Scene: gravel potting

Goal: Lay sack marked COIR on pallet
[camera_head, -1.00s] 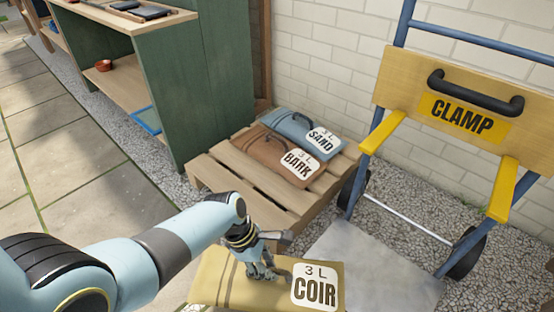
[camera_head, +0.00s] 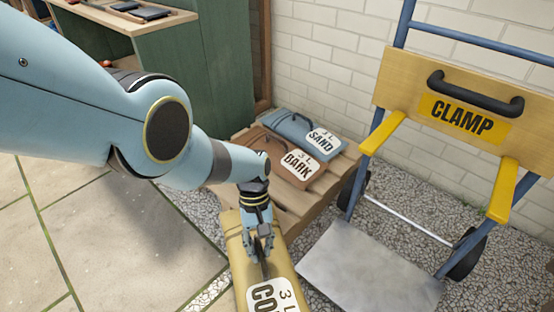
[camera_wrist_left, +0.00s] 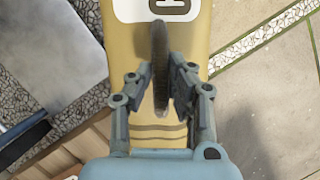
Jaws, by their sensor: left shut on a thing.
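The yellow sack marked COIR (camera_head: 263,287) hangs from my left gripper (camera_head: 261,252), which is shut on the sack's dark handle. In the left wrist view the sack (camera_wrist_left: 135,115) fills the middle, with the handle between the fingers of my left gripper (camera_wrist_left: 162,85). The sack is in front of the wooden pallet (camera_head: 293,205) and covers part of its near edge; I cannot tell how high it is. On the pallet lie a brown BARK sack (camera_head: 270,145) and a blue SAND sack (camera_head: 290,124). My right gripper is not in view.
A hand truck with a CLAMP board (camera_head: 400,85) and a metal toe plate (camera_head: 370,268) stands right of the pallet. A green bench (camera_head: 190,60) is behind on the left, a white brick wall (camera_head: 320,60) behind. The pallet's near part looks bare beside my arm.

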